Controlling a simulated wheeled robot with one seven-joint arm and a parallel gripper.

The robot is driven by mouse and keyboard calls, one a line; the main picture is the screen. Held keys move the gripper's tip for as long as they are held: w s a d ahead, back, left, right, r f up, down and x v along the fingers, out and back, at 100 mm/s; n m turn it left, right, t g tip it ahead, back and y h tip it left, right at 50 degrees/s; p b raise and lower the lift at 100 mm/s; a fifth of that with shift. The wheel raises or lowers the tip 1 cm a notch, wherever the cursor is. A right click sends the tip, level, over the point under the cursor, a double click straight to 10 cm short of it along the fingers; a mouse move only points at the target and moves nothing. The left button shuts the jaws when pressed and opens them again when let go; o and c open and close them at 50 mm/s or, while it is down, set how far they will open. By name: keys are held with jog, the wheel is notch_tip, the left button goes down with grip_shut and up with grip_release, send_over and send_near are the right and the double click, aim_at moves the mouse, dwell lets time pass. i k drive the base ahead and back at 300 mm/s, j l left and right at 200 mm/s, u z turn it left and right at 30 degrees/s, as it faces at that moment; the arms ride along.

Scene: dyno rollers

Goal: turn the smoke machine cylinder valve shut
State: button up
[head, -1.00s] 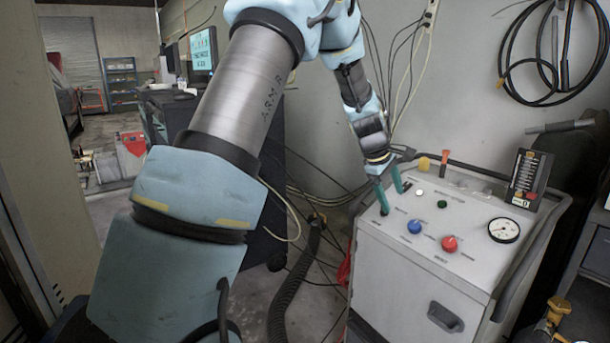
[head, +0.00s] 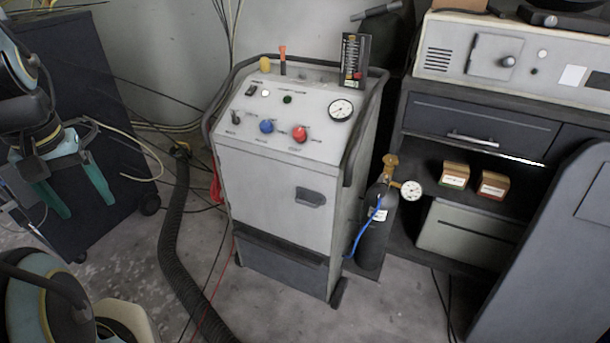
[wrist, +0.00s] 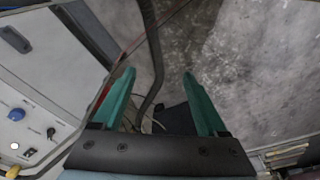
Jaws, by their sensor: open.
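The smoke machine (head: 285,190) is a light grey wheeled cabinet with knobs and a gauge on its sloped top. A dark gas cylinder (head: 372,235) stands upright at its right side. A brass valve (head: 390,166) tops the cylinder, with a round white gauge (head: 411,190) and a blue hose (head: 362,230) beside it. My gripper (head: 85,200) hangs at the left of the head view, open and empty, well apart from the cylinder. In the wrist view its green fingers (wrist: 158,90) are spread over the floor, with the cabinet's panel (wrist: 25,110) at left. The valve is not visible there.
A corrugated black hose (head: 172,250) and cables run along the floor left of the cabinet. A dark workbench (head: 475,120) with a shelf holding two small boxes stands right of the cylinder. A grey panel (head: 550,250) rises at far right. Floor before the cylinder is mostly clear.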

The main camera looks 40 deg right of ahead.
aim_at(390, 160)
jog(key=z, duration=1.15)
jog(key=k+z, duration=0.9)
jog(key=k+l+u, duration=0.2)
jog(key=i+l+u, duration=0.15)
jog(key=u, duration=0.3)
jog(key=i+l+u, duration=0.2)
jog(key=u, duration=0.3)
jog(key=i+l, duration=0.15)
jog(key=l, duration=0.2)
jog(key=i+l+u, duration=0.15)
jog(key=l, duration=0.2)
jog(key=i+l, duration=0.1)
jog(key=l, duration=0.25)
jog(key=i+l+u, duration=0.15)
jog(key=l, duration=0.25)
jog(key=i+l, duration=0.1)
jog(key=l, duration=0.25)
jog(key=i+l+u, duration=0.1)
jog(key=l, duration=0.3)
